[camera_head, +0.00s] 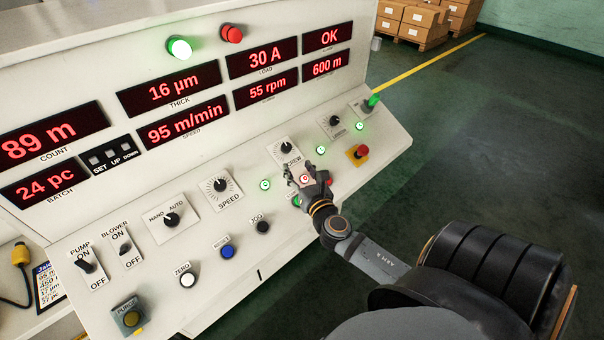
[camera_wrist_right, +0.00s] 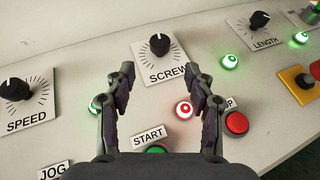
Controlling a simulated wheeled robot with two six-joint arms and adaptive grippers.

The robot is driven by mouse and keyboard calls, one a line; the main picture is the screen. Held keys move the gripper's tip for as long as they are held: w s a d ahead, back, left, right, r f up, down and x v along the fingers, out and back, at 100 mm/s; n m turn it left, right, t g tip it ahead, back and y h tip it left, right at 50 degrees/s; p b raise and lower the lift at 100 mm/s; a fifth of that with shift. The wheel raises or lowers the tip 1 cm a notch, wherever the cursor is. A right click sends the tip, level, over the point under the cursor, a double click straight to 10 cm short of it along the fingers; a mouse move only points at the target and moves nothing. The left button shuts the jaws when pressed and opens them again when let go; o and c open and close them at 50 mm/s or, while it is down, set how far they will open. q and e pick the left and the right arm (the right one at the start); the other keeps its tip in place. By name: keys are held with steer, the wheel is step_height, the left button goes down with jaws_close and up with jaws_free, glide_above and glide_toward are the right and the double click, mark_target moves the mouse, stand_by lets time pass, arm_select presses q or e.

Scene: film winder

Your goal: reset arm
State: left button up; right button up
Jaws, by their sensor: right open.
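My right gripper (camera_head: 308,172) is over the sloped control panel (camera_head: 330,143), near the SCREW knob (camera_head: 286,147). In the right wrist view my right gripper (camera_wrist_right: 165,85) is open, with its two fingers apart and nothing held between them. A lit red lamp (camera_wrist_right: 184,109) shows between the fingers, nearer the right one. The green START button (camera_wrist_right: 157,149) is partly hidden behind the gripper's body. A red button (camera_wrist_right: 236,123) is just right of the right finger, its label partly covered. I cannot tell whether the fingers touch the panel. My left gripper is not in view.
The SPEED knob (camera_head: 220,185) and JOG button (camera_head: 262,227) are left of my gripper. A red stop button on a yellow base (camera_head: 358,152) is to the right. Red number displays (camera_head: 170,90) fill the upright face. Open floor (camera_head: 480,150) lies right; boxes (camera_head: 412,22) stand far back.

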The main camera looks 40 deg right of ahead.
steer(key=shift+v, duration=1.4)
